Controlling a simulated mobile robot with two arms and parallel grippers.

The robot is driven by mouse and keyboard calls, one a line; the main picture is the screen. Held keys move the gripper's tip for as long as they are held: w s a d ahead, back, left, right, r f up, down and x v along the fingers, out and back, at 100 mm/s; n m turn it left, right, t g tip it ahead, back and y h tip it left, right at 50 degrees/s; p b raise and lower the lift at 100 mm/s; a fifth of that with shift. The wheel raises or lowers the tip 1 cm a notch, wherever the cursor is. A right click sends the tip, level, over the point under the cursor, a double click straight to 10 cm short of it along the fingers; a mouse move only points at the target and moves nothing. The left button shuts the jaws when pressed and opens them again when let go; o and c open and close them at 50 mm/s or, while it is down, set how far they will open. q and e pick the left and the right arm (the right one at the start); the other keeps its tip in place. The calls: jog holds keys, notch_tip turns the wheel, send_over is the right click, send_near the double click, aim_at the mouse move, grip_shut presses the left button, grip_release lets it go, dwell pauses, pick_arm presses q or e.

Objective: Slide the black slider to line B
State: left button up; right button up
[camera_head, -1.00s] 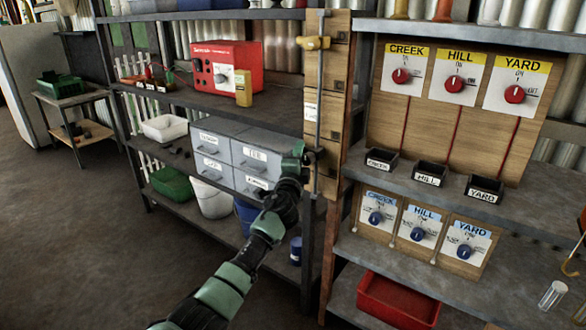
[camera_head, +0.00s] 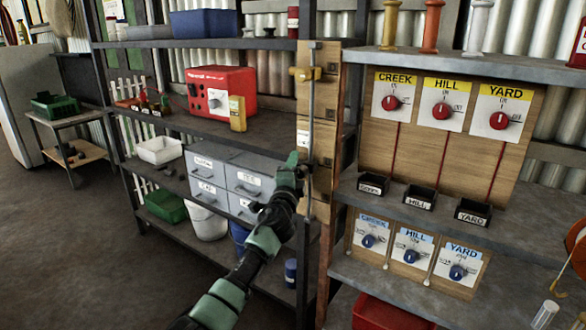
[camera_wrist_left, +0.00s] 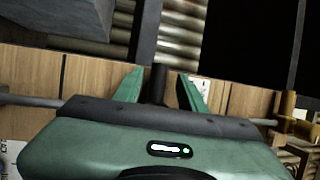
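A wooden board (camera_head: 319,105) on the shelf post carries a vertical metal rod (camera_head: 311,110). A brass-yellow slider (camera_head: 306,74) sits high on the rod. My left gripper (camera_head: 299,166) is at the rod, well below the brass slider, and largely hides the black slider in the head view. In the left wrist view the black slider (camera_wrist_left: 158,84) stands between my two green fingers (camera_wrist_left: 160,90), with a narrow gap visible on each side. The brass slider also shows at the right of the wrist view (camera_wrist_left: 287,118). Line B cannot be read. My right gripper is not in view.
To the left, the shelf holds a red device (camera_head: 220,90), a yellow box (camera_head: 237,113) and grey drawers (camera_head: 210,182). To the right are panels with red knobs (camera_head: 442,111) and blue knobs (camera_head: 411,256), and small black trays (camera_head: 420,198).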

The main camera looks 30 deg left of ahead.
pick_arm(q)
jog(key=shift+d, duration=0.15)
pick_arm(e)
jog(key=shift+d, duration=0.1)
pick_arm(q)
jog(key=shift+a+f, duration=0.15)
jog(key=shift+a, duration=0.05)
jog(key=p+v, duration=0.1)
jog(key=v, duration=0.6)
jog(key=shift+s+d, duration=0.2)
jog(key=shift+s, duration=0.2)
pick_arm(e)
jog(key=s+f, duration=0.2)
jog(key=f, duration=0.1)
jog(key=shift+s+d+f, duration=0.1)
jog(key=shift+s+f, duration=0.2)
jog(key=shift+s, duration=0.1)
pick_arm(q)
jog(key=shift+f, duration=0.1)
